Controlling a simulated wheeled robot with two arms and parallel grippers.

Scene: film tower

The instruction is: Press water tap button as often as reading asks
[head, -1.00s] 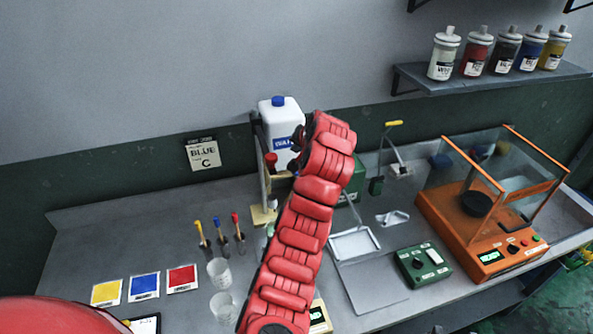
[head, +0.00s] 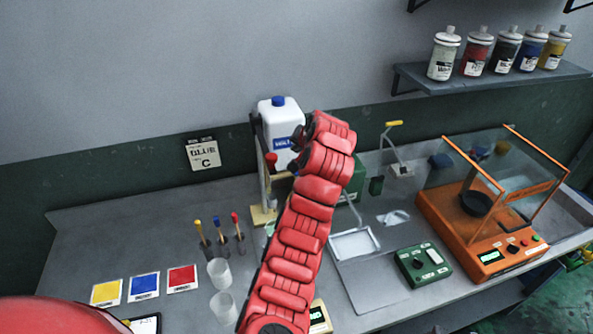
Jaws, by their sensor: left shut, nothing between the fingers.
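The white water bottle (head: 277,118) with a blue cap and blue label stands on a stand at the back wall. A red knob (head: 271,160) sits on the stand's left side; its front is partly covered. My left gripper (head: 297,142) is a small dark shape at the end of my red arm, in front of the bottle's right side. It is shut and empty, and whether it touches anything is hidden. The orange balance (head: 487,256) has a lit green display, too small to read. A second small display (head: 318,316) is lit beside my arm. My right gripper is not in view.
Clear cups (head: 222,306) and several coloured droppers (head: 220,240) stand left of my arm. Yellow, blue and red cards (head: 144,287) lie at the front left. A green box (head: 423,264) and a white tray (head: 354,244) are to the right. Paint bottles (head: 477,53) line a shelf.

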